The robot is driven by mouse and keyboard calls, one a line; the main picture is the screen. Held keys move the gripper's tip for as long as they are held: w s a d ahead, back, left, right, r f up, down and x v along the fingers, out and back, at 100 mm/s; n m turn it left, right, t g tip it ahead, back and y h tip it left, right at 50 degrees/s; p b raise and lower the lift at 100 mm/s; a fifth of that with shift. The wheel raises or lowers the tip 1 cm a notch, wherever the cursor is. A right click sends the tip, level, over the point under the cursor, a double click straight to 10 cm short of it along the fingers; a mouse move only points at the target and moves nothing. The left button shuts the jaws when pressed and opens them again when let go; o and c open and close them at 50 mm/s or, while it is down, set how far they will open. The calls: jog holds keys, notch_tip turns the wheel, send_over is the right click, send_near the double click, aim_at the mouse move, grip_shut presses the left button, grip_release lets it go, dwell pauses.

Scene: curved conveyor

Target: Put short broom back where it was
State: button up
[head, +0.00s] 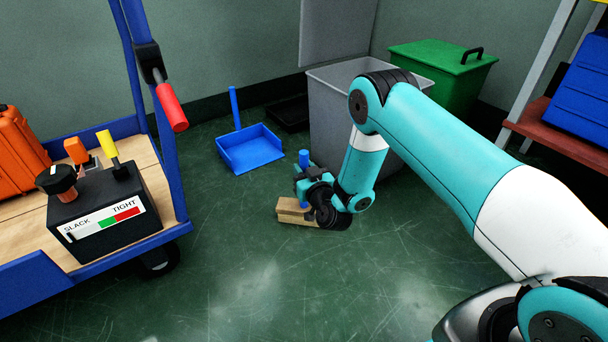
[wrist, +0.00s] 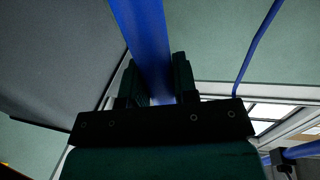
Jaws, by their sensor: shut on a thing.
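The short broom (head: 292,206) has a blue handle and a pale brown head. It is upright just above or on the green floor; I cannot tell whether the head touches it. My gripper (head: 306,180) is shut on the handle, which sticks up past the jaws. In the wrist view the blue handle (wrist: 145,40) runs between the two dark fingers of my gripper (wrist: 158,85). The gripper hides part of the handle and some of the head.
A blue dustpan (head: 250,152) with an upright handle lies behind and left of the broom. A dark low tray (head: 288,113) is by the wall. A grey bin (head: 335,125) and green bin (head: 440,80) stand behind. A loaded trolley (head: 165,215) is at left. The front floor is clear.

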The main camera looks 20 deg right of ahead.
jog(key=o, duration=0.9)
jog(key=shift+o, duration=0.2)
